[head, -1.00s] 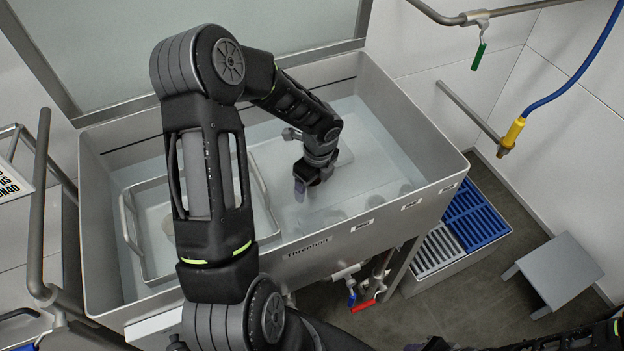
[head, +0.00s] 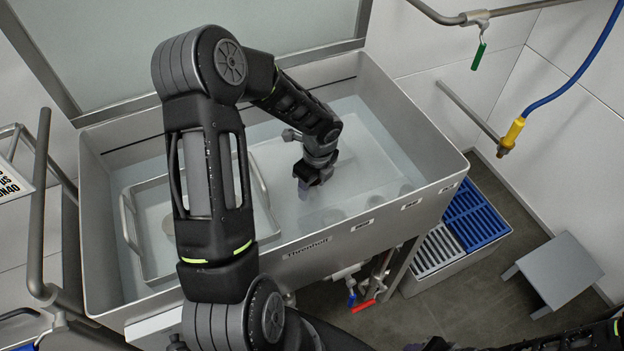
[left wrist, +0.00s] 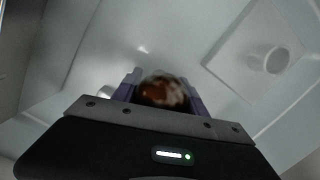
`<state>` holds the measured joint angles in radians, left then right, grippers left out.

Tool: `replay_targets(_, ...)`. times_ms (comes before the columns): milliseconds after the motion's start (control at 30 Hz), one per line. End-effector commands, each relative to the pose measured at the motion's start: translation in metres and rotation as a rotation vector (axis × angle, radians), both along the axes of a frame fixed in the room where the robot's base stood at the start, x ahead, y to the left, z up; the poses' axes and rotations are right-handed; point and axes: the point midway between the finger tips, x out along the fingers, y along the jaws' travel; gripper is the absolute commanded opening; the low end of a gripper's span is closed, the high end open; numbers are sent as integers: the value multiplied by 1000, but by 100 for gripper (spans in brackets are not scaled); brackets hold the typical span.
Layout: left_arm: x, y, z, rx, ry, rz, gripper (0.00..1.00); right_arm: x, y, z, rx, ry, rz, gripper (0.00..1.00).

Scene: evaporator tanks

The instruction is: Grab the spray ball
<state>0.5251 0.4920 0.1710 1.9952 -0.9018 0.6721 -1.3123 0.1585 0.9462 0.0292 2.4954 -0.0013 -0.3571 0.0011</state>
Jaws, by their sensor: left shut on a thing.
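The spray ball (left wrist: 163,92) shows in the left wrist view as a blurred, rounded brown and whitish thing between my fingers. My left gripper (head: 304,189) points down inside the steel tank in the head view. Its purple fingers (left wrist: 197,101) are shut on the ball, one on each side. In the head view the ball cannot be made out at the fingertips. My right gripper is not in view; only dark parts of my own body show at the bottom right.
The grey tank (head: 405,222) has high walls around my left gripper. A wire-handled tray (head: 128,228) sits in its left part. Low round fittings (head: 334,216) are on the floor near the front wall. A blue hose (head: 570,82) hangs at the right, above a grey stool (head: 553,268).

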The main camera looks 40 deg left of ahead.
Motion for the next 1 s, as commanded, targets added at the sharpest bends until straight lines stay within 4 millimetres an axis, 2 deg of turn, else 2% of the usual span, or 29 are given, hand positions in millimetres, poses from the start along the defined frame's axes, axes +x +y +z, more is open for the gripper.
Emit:
replay_targets(67,0,0,0,0,0,0,38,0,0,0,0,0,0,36)
replay_targets(533,0,0,0,0,0,0,0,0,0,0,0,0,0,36)
replay_targets(833,1,0,4,1,-1,0,0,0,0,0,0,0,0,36)
replay_targets(1000,1,0,24,2,-4,1,0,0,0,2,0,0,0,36)
